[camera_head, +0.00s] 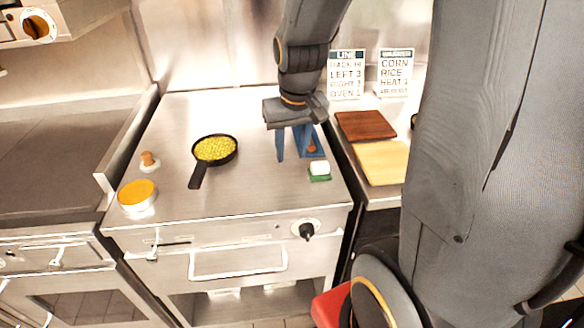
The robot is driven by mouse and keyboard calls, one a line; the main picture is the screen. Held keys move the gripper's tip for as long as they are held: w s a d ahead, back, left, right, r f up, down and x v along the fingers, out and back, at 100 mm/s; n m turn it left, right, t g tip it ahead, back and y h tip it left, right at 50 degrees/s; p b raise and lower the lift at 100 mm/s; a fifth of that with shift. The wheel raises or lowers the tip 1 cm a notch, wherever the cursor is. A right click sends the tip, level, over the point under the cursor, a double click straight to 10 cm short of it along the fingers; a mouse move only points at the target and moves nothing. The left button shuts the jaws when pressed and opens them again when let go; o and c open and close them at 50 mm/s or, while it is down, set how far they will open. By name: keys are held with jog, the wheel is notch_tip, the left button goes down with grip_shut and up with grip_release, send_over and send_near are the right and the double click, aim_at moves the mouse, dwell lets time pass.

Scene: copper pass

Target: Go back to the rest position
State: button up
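My gripper (292,155) hangs over the right part of the steel cooktop (240,185), pointing down. Its two blue-grey fingers are apart, and I see nothing held between them. A blue item (316,152) with a small brown spot shows just behind and right of the fingers, partly hidden by them. I cannot tell whether the fingers touch it.
On the cooktop are a black pan (198,172) with yellow food, a round tin (138,203) with orange contents, a wooden-knobbed item (149,160), and a green-and-white sponge (320,170). Brown (366,125) and pale (383,162) boards lie right, before two signs (346,75).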

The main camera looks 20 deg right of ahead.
jog(key=s+a+f+n+g, duration=0.1)
jog(key=s+a+f, duration=0.1)
jog(key=s+a, duration=0.3)
jog(key=s, duration=0.3)
jog(key=shift+s+f, duration=0.25)
jog(key=shift+f, duration=0.05)
jog(key=shift+f, duration=0.15)
